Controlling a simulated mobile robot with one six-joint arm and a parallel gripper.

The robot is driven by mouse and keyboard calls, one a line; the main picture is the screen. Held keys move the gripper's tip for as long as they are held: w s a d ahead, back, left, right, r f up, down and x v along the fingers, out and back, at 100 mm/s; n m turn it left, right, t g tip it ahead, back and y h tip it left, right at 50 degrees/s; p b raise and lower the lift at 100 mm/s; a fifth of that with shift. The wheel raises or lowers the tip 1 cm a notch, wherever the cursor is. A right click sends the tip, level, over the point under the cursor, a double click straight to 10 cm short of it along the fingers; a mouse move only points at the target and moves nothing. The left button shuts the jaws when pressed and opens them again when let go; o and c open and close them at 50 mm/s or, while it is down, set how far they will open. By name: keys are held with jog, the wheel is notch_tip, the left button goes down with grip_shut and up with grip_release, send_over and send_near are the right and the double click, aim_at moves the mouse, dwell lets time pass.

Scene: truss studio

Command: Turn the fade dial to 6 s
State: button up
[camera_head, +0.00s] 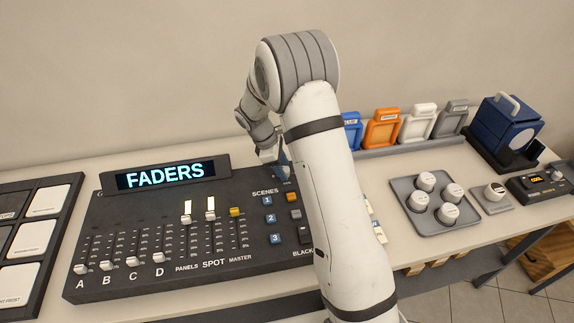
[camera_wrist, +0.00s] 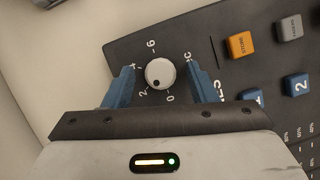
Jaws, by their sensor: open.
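The fade dial (camera_wrist: 160,73) is a round white knob on the dark console (camera_wrist: 123,47), with numbers around it. Its black dot is at the lower left of the knob, between the 2 and the 0 marks. The 6 mark is above the knob in the wrist view. My gripper (camera_wrist: 160,67) is open, with one blue finger on each side of the knob; gaps show on both sides. In the head view my gripper (camera_head: 278,163) is over the console's back right part, and my arm hides the dial.
The console's lit display (camera_head: 165,176) reads FADERS. Slider knobs (camera_head: 187,212) and scene buttons lie near the dial; an orange button (camera_wrist: 241,45) is right of it in the wrist view. A grey tray (camera_head: 405,190) of white round pieces stands to the right.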

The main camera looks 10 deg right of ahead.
jog(key=b+v, duration=0.1)
jog(key=v, duration=0.6)
jog(key=shift+r, duration=0.35)
jog(key=shift+a, duration=0.15)
